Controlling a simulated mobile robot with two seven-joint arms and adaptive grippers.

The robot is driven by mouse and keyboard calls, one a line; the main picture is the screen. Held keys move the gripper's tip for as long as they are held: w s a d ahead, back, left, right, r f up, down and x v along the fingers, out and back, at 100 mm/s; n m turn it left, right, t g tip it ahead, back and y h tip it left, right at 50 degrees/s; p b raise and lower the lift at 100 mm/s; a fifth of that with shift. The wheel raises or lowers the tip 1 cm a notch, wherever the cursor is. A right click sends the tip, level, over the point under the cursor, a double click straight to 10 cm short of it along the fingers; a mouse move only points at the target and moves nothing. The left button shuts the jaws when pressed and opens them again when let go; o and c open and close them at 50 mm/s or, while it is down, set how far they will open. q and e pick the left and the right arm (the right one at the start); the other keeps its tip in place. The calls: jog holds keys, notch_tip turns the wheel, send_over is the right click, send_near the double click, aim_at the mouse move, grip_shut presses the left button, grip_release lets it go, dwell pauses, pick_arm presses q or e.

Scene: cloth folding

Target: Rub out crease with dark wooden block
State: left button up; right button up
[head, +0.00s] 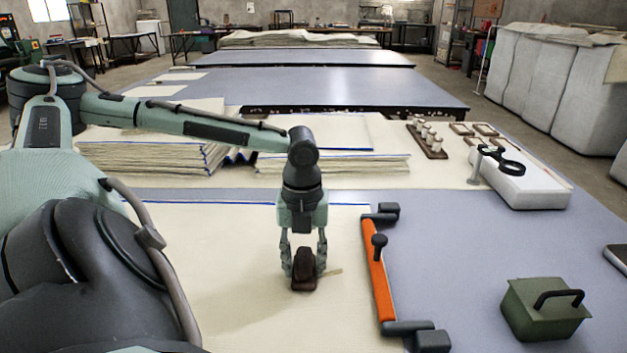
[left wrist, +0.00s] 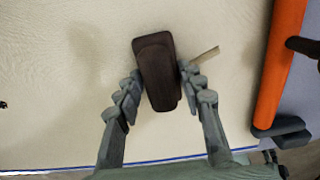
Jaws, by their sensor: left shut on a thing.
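The dark wooden block (head: 304,268) is upright on the cream cloth (head: 215,240) in the head view. My left gripper (head: 304,262) points straight down and is shut on the block, one finger on each side. In the left wrist view the block (left wrist: 158,72) sits between the fingertips of my left gripper (left wrist: 158,88). A short tan strip (left wrist: 206,54) sticks out beside the block, to its right. No clear crease shows around the block. My right gripper is not in view.
An orange bar with dark clamps (head: 377,270) lies along the cloth's right edge, close to the block. A green box with a handle (head: 545,310) stands at the right. Folded cloth stacks (head: 160,157) lie behind. The grey table (head: 450,240) is bare between bar and box.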

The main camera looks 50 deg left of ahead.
aim_at(347, 275)
pick_arm(q)
jog(key=shift+f, duration=0.1)
jog(key=shift+w+d, duration=1.05)
jog(key=shift+w, duration=0.15)
jog(key=shift+w+d+r, duration=0.1)
jog(key=shift+w+d, duration=0.65)
jog(key=shift+w, duration=0.3)
jog(key=shift+w+d+r, duration=0.1)
jog(key=shift+w+d, duration=0.65)
jog(key=shift+w, duration=0.3)
jog(key=shift+r, duration=3.05)
jog(key=shift+r, duration=0.1)
jog(key=shift+r, duration=1.4)
